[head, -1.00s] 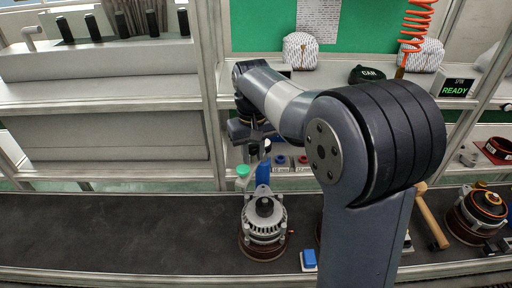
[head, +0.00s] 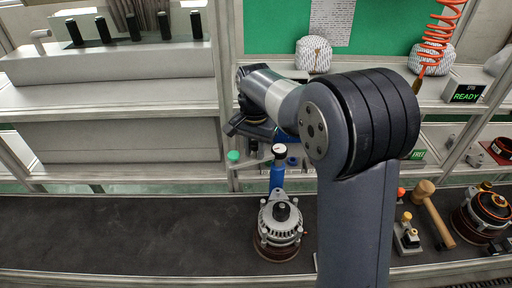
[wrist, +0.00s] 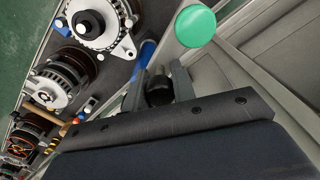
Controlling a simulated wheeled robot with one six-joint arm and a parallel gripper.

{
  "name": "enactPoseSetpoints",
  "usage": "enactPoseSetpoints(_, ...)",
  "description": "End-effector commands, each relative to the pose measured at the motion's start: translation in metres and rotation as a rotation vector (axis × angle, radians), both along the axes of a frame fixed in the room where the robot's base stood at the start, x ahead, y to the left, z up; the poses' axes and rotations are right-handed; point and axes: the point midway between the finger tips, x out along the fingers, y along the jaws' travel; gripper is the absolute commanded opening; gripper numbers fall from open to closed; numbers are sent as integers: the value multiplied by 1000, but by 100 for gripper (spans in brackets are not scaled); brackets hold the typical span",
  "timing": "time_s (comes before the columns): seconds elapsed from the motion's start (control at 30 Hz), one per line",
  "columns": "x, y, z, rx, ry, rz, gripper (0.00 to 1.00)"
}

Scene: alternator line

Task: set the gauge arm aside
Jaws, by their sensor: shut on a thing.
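The gauge arm (head: 256,160) is a thin pale bar reaching left from a blue post (head: 277,180). A white-faced dial tops the post, and a green knob (head: 233,156) sits at the bar's left end. The post stands behind a silver alternator (head: 280,222) on the dark belt. In the wrist view the green knob (wrist: 195,26) is large, just beyond my fingers, and the blue post (wrist: 144,52) is to its left. My gripper (wrist: 160,88) is shut on a dark, rounded part between its fingers, seemingly the gauge arm's grip. My arm partly hides this in the head view.
The belt left of the alternator is clear. To the right are a wooden mallet (head: 433,212), a small fixture (head: 406,235) and another alternator (head: 485,217). Shelves with an upright post (head: 229,110) stand close behind my gripper. A READY screen (head: 467,92) is at the upper right.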

Motion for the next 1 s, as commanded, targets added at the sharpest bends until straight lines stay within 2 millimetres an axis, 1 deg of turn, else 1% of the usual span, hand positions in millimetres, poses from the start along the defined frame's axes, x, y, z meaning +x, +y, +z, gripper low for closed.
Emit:
enactPoseSetpoints(0.3,4,0,1,0,-4,-78,0)
enactPoseSetpoints(0.73,5,1,1,2,-5,-85,0)
enactPoseSetpoints(0.77,5,1,1,2,-5,-85,27)
enactPoseSetpoints(1.0,4,0,0,1,-3,-84,47)
